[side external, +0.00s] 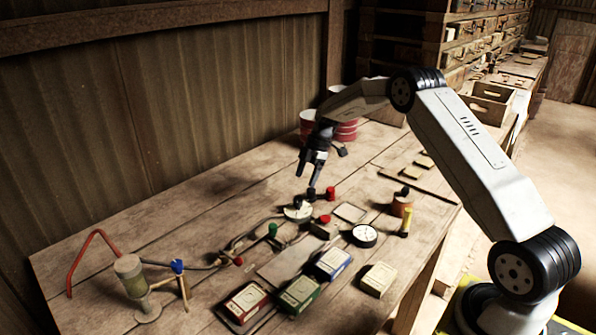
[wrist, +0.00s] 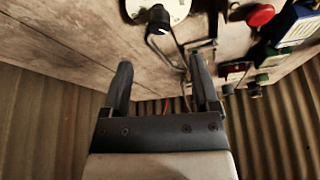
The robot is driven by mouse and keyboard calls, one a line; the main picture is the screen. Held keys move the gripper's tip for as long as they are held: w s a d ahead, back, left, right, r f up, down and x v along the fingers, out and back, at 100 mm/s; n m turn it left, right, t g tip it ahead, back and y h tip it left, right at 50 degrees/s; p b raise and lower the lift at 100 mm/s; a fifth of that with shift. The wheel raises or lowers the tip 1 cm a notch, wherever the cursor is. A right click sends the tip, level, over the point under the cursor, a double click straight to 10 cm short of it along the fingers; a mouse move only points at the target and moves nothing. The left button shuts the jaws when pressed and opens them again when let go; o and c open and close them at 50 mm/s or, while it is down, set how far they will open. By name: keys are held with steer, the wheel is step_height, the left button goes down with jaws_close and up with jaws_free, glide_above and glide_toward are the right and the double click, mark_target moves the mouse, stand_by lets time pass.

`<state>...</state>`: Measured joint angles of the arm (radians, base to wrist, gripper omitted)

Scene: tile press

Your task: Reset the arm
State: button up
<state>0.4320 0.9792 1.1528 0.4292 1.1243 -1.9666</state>
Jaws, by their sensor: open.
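My gripper (side external: 305,172) hangs over the far part of the wooden bench (side external: 170,215), pointing down, above a pale round base with a black knob (side external: 298,212). Its two dark fingers stand apart in the wrist view (wrist: 158,85), with nothing held between them. The black knob on its pale disc also shows at the top of the wrist view (wrist: 158,18), beyond the fingertips. My arm reaches in from the right, bent at the elbow. The exact height of the fingers above the bench is hard to tell.
Red, green and blue boxes (side external: 331,263) and a cream block (side external: 378,279) lie near the front. A dial gauge (side external: 364,235) sits to the right. A lamp-like stand (side external: 133,280) is at left. Red tins (side external: 345,130) stand behind my gripper, near the corrugated wall (side external: 150,110).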

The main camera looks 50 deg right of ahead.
steer(key=shift+r, duration=0.15)
steer(key=s+a+r+m+h, duration=0.3)
steer(key=s+a+r+m, duration=0.1)
steer(key=s+a+m, duration=0.75)
steer(key=s+a, duration=0.2)
steer(key=s, duration=0.4)
steer(key=s+a+m+t+h, duration=0.1)
steer(key=s+a+m, duration=0.2)
steer(key=s, duration=0.6)
steer(key=shift+a+m+t, duration=0.3)
steer(key=shift+a+m, duration=0.05)
steer(key=shift+a, duration=0.35)
